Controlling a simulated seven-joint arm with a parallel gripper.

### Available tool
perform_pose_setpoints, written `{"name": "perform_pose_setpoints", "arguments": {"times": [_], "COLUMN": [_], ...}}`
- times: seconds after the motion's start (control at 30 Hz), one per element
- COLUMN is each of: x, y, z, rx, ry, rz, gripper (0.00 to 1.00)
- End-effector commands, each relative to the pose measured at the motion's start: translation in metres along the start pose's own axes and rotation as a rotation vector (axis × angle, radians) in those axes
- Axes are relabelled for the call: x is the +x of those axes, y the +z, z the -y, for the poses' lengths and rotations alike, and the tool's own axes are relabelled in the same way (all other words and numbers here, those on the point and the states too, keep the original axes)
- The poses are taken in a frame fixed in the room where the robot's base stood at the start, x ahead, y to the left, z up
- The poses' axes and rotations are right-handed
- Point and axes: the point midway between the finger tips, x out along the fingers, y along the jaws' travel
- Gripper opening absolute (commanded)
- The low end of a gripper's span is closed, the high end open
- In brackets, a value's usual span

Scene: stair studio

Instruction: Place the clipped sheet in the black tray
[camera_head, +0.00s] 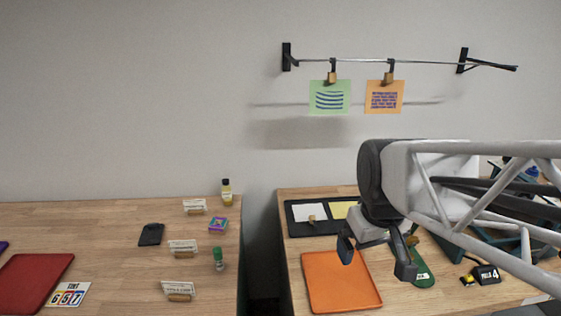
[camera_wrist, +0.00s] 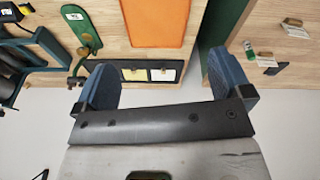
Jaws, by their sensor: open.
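A green sheet (camera_head: 329,98) and an orange sheet (camera_head: 384,98) hang from brass clips on a wall rail (camera_head: 425,62). A black tray (camera_head: 297,230) lies at the back of the right table, with a white sheet (camera_head: 309,211) on its left and a yellow sheet (camera_head: 343,210) on its right. A small brass-coloured piece sits by the white sheet. My gripper (camera_head: 374,257) is open and empty above the right table, in front of the tray and below the hanging sheets. My arm hides the tray's right end. The wrist view shows the tray (camera_wrist: 149,74) between the fingers.
An orange tray (camera_head: 340,282) lies below my gripper, beside a green board (camera_head: 424,270). A small black sign block (camera_head: 487,274) stands further right. A gap separates the tables. The left table holds a red tray (camera_head: 35,278), card holders, a green bottle (camera_head: 218,259) and a dark item (camera_head: 151,234).

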Motion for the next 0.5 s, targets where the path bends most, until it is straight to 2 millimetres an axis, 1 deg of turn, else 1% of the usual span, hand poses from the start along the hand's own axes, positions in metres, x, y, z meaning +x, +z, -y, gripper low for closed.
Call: {"name": "perform_pose_setpoints", "arguments": {"times": [0.03, 0.2, 0.33, 0.5], "x": [0.0, 0.002, 0.004, 0.005], "y": [0.013, 0.044, 0.057, 0.063], "z": [0.007, 0.021, 0.027, 0.03], "rx": [0.032, 0.138, 0.186, 0.209], "ry": [0.0, -0.003, -0.005, -0.005], "rz": [-0.007, -0.023, -0.029, -0.03], "gripper": [0.97, 0.97, 0.97, 0.97]}}
